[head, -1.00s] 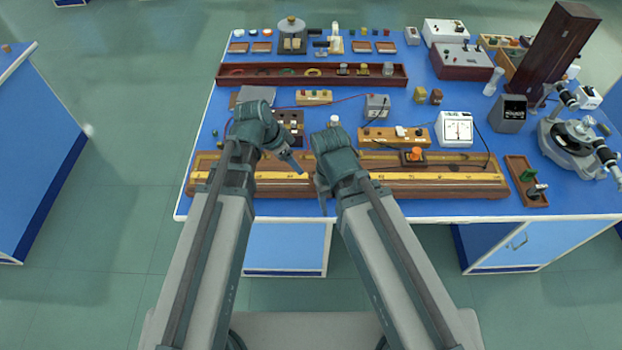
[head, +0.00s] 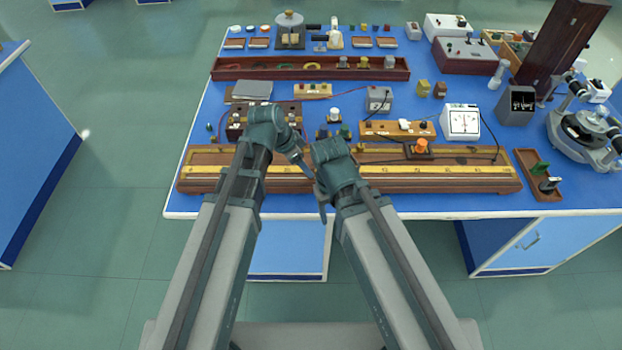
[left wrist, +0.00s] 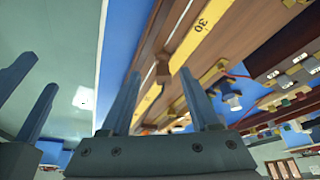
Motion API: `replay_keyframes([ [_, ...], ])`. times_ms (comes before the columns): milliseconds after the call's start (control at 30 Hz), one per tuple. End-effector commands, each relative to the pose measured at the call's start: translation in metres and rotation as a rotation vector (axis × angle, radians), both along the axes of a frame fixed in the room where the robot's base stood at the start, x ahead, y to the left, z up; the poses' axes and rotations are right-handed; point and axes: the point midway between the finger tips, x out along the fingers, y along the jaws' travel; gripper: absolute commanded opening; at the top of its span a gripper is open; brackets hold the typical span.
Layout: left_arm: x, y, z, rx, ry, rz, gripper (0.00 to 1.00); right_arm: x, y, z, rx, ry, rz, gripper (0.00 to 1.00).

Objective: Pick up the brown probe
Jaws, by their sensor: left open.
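I cannot pick out a brown probe for certain. A dark brown block with an orange knob (head: 421,146) stands at the back edge of the long wooden metre bridge (head: 450,184). My left gripper (head: 306,168) is open and empty over the bridge's middle. Its two spread fingers also show in the left wrist view (left wrist: 163,100), with the yellow scale beyond them. My right gripper (head: 323,207) hangs by the bench's front edge, close to the left one. Its fingers, at the left of the left wrist view (left wrist: 36,90), stand apart with nothing between them.
A small wooden tray (head: 526,164) with green and black pieces lies right of the bridge. A white meter (head: 460,121) and a wooden key board (head: 385,129) stand behind it. A microscope-like instrument (head: 590,135) is at far right. Bare blue bench top shows at the left.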

Motion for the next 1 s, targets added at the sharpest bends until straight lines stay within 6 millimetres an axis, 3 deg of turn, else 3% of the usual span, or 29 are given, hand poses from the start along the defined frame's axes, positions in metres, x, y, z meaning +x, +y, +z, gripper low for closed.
replay_keyframes([
  [233, 0.004, -0.004, -0.006, 0.000, 0.000, -0.001, 0.62, 0.000, 0.000, -0.006, 0.000, 0.000, 0.000, 0.59],
  [600, 0.018, -0.023, -0.044, 0.000, 0.000, 0.000, 0.62, 0.000, 0.000, -0.044, 0.000, 0.000, 0.000, 0.59],
  [867, 0.018, -0.024, -0.043, 0.000, -0.001, 0.000, 0.62, 0.000, 0.000, -0.043, 0.000, 0.000, 0.000, 0.59],
  [1000, 0.018, -0.024, -0.043, 0.000, -0.001, 0.000, 0.39, 0.000, 0.000, -0.043, 0.000, 0.000, 0.000, 0.59],
])
